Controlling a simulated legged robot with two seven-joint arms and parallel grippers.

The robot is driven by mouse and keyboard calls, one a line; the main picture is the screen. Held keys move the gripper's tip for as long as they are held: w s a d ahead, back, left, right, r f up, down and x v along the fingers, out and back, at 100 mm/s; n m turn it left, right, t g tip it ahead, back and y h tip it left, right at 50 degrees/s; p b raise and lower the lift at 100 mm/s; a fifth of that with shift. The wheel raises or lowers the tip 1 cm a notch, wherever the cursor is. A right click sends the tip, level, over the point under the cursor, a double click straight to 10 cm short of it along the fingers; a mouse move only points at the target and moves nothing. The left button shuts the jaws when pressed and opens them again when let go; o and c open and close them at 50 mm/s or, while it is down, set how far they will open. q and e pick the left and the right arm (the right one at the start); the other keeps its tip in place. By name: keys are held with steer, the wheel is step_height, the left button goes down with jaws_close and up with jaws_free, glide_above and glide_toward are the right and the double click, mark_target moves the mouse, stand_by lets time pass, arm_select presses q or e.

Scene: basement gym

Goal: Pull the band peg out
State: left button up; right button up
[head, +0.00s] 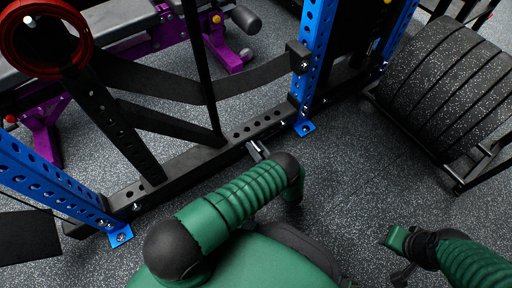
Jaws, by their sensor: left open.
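My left gripper (257,149) reaches past the dark wrist to the near side of the rack's black base beam (190,158). Its grey fingers show small and apart, close to the beam, and I see nothing held between them. I cannot make out the band peg for certain; the fingers and wrist cover part of the beam there. My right gripper (403,275) is low at the right, over the floor and away from the rack.
Blue perforated uprights (317,45) stand on the beam's ends. Black straps (165,80) cross the rack. A red ring (45,45) is at upper left. A purple-framed bench (125,40) stands behind. Black plates (450,80) fill a stand at right. Speckled floor (350,180) is clear between.

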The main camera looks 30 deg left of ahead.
arm_select(q)
jaws_close()
stand_by(1.4)
